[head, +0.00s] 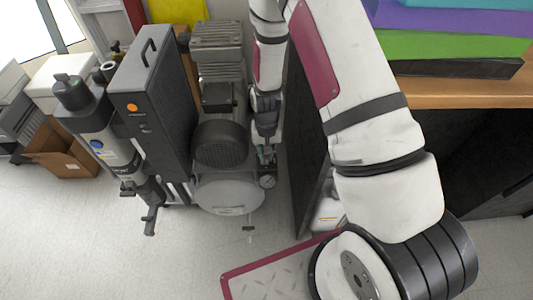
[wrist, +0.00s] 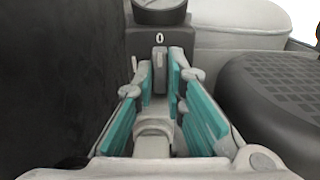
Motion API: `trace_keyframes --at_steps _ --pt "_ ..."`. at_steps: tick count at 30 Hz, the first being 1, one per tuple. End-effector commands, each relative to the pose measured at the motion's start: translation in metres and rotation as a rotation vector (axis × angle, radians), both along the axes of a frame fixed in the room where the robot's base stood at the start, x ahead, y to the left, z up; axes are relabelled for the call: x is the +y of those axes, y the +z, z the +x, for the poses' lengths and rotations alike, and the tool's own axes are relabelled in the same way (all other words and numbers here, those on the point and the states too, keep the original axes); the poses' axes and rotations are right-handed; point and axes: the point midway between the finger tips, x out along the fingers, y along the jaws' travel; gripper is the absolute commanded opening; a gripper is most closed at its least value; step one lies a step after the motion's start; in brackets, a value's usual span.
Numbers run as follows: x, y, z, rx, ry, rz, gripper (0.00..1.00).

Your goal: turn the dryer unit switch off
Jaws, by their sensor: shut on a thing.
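My gripper (head: 265,152) reaches down between the compressor and a dark upright panel in the head view. In the wrist view its teal-padded fingers (wrist: 160,88) are closed on a small grey upright switch knob (wrist: 159,62), one finger on each side. The knob sits on a dark grey switch box (wrist: 140,42) with a white "0" mark just above the knob. The switch itself is too small and too covered by the gripper to make out in the head view. A round gauge (head: 267,181) is just below the gripper; its dark rim (wrist: 160,12) shows beyond the box.
The compressor's white tank (head: 230,195) and dark ribbed motor cover (head: 221,145) lie close left of my gripper. A tall dark unit (head: 150,95) stands further left. The dark panel (head: 308,160) of a bench is close on the right.

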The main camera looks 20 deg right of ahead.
Motion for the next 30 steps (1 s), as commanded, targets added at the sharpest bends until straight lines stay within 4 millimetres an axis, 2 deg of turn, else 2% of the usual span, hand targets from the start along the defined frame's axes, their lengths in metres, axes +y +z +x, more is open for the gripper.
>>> trace_keyframes --at_steps 2,3,6,14,19,23,30 --pt "0.0 0.0 0.0 -0.001 -0.003 0.0 0.0" --pt "0.0 0.0 0.0 -0.001 -0.003 0.0 0.14" --pt "0.0 0.0 0.0 -0.001 -0.002 0.0 0.32" --pt "0.0 0.0 0.0 0.0 0.0 0.0 0.32" --pt "0.0 0.01 0.001 -0.002 0.0 0.0 0.32" --pt "0.0 0.03 0.001 -0.005 0.001 -0.001 0.32" --pt "0.0 0.078 0.001 -0.005 0.001 -0.001 0.32"
